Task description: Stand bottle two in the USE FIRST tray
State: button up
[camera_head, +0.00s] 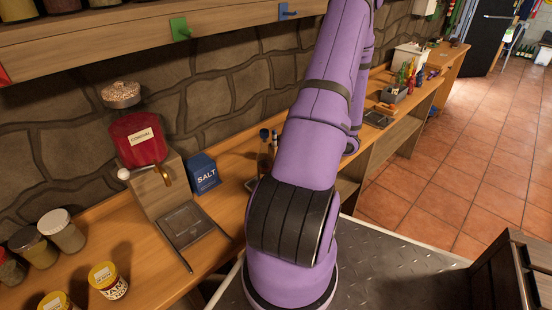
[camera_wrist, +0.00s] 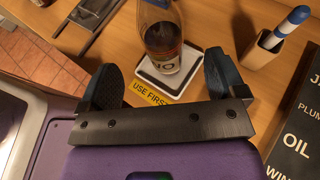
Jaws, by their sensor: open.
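A yellow "USE FIRST" label (camera_wrist: 147,93) is at the tray's near edge. The bottle's number cannot be read for certain, and its top is out of frame. My gripper (camera_wrist: 160,64) is open, one dark finger on each side of the bottle, with gaps showing. In the head view a dark bottle (camera_head: 265,155) stands on the bench beside my arm, partly hidden; my gripper is hidden there.
A wooden holder with a blue-and-white marker (camera_wrist: 278,38) and a dark lettered board (camera_wrist: 300,130) lie to the right in the wrist view. In the head view a blue salt box (camera_head: 204,174), cordial dispenser (camera_head: 138,140) and several jars (camera_head: 62,231) occupy the left bench.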

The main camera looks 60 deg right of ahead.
jog(key=shift+v, duration=1.4)
jog(key=shift+s+d, duration=0.1)
